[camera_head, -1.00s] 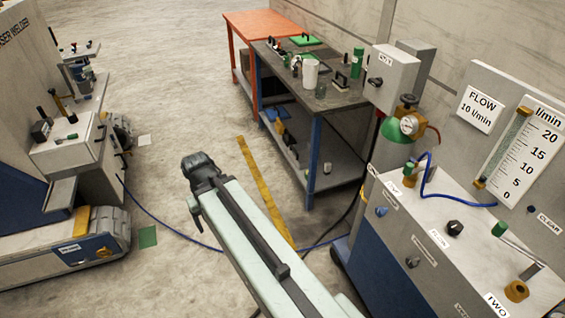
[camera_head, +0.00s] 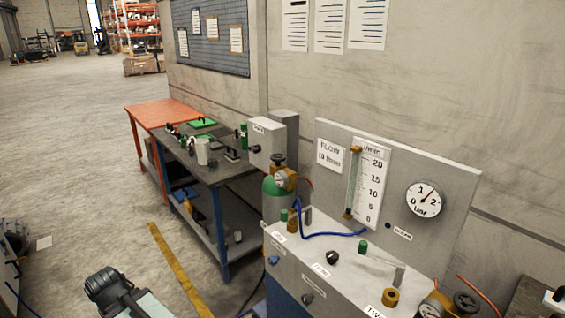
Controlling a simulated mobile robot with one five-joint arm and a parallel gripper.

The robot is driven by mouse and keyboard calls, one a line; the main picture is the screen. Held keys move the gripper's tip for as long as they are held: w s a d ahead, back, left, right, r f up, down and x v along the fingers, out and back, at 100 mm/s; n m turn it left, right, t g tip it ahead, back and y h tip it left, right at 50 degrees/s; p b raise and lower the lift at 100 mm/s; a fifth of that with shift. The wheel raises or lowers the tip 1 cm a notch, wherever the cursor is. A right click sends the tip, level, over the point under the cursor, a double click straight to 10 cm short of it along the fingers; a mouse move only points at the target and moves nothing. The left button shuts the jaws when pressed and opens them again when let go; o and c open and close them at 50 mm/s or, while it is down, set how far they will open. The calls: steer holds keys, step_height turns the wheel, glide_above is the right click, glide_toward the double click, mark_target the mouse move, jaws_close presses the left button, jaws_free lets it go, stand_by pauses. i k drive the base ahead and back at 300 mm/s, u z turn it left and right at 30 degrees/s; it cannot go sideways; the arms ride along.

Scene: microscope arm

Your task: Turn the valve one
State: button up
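No label reading ONE is legible. The grey console (camera_head: 345,285) carries several fittings: a green-capped brass fitting (camera_head: 292,225) at its left end, a blue knob (camera_head: 273,260) on its front, a black knob (camera_head: 333,257) on top and another black knob (camera_head: 308,298) on the front. A brass fitting (camera_head: 391,297) stands by a label (camera_head: 375,311) that reads TWO, partly cut off by the frame. My gripper (camera_head: 106,287) is at the lower left, over the floor and well apart from the console. Its fingers cannot be made out.
A green gas cylinder (camera_head: 276,196) with a brass regulator stands behind the console's left end. A flow scale (camera_head: 371,183) and a bar gauge (camera_head: 425,199) are on the back panel. A dark workbench (camera_head: 222,173) stands beyond. The floor left of the yellow line (camera_head: 175,266) is mostly open.

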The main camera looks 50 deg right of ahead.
mark_target(278, 158)
steer(key=z, duration=0.05)
steer(key=i, duration=1.2)
steer(key=u, duration=0.5)
